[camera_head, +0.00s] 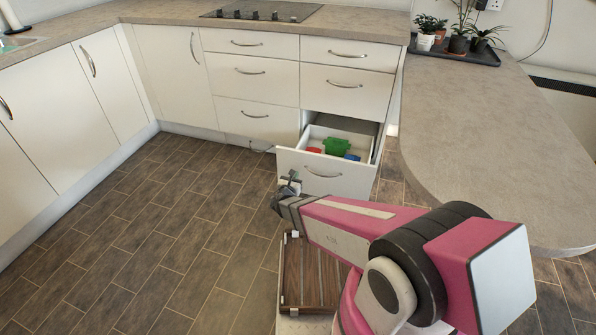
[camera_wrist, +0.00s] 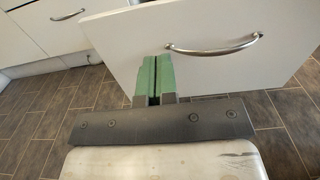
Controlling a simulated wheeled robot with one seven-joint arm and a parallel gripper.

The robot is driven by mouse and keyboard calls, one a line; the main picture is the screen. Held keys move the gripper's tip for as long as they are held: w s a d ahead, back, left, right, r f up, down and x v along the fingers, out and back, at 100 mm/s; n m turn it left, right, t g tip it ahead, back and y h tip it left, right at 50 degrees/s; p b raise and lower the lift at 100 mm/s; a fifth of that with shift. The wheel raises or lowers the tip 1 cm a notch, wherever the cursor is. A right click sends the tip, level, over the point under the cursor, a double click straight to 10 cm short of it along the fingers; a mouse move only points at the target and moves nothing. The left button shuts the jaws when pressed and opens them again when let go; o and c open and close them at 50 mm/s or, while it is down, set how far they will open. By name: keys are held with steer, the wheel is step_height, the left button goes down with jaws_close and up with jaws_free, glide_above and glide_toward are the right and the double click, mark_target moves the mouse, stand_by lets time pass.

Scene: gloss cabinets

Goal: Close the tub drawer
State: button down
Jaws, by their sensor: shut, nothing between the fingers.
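The tub drawer (camera_head: 322,172) is the bottom drawer of the right-hand column and stands pulled out. Inside it lie a green item (camera_head: 337,146), a red item (camera_head: 313,150) and a blue item (camera_head: 352,157). Its curved metal handle (camera_head: 323,173) is on the white front; the handle also shows in the wrist view (camera_wrist: 213,49). My gripper (camera_head: 291,180) is at the left part of the drawer front. In the wrist view its green fingertips (camera_wrist: 154,75) are together, pointing at the front left of the handle. I cannot tell whether they touch it.
The other drawers (camera_head: 347,84) and cabinet doors (camera_head: 109,84) are shut. A rounded worktop (camera_head: 480,150) juts out at the right, with potted plants on a tray (camera_head: 484,55). The tiled floor (camera_head: 150,230) to the left is clear.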

mark_target(305, 155)
steer(key=x, duration=1.3)
